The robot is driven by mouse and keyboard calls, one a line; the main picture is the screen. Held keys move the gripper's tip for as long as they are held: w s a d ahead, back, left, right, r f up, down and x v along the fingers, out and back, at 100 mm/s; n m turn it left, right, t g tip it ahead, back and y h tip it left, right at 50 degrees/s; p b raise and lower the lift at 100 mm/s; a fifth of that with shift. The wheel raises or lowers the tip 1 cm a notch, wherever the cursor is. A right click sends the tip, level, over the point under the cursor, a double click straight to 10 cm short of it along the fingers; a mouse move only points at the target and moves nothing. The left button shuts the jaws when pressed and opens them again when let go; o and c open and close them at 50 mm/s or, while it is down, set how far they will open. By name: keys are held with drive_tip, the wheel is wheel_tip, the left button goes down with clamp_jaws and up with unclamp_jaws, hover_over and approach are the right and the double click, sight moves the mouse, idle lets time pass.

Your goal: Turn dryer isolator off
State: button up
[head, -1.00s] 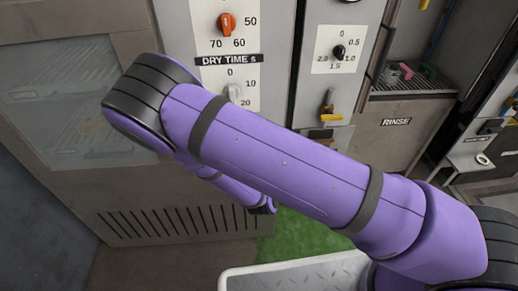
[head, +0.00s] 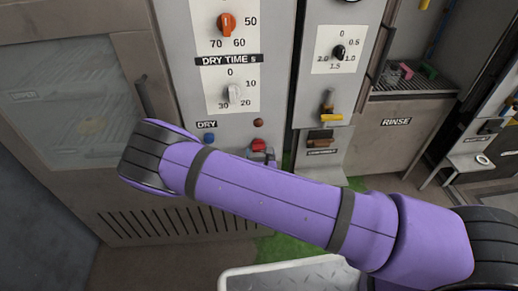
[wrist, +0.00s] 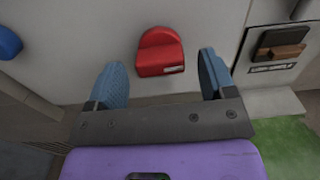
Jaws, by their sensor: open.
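A red isolator switch (wrist: 160,52) sticks out from the pale panel, in the upper middle of the wrist view. It also shows in the head view (head: 259,145), just above my purple arm, low on the dryer panel. My gripper (wrist: 163,80) is open, with one blue finger on each side of the switch's lower part in the wrist picture. The fingers look apart from the switch, and I cannot tell how far they are from the panel. In the head view my gripper is mostly hidden behind my arm.
A blue button (wrist: 8,42) is at the left, under the DRY label in the head view. A small red lamp (head: 258,122) sits above the switch. A brown-handled control (wrist: 280,45) is on the right-hand panel. Dials (head: 233,92) are higher up. Green floor matting (head: 285,250) lies below.

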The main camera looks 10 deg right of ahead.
drive_tip(key=shift+w+d, duration=0.1)
drive_tip(key=shift+w, duration=1.2)
drive_tip(key=shift+c, duration=0.2)
drive_tip(key=c, duration=0.9)
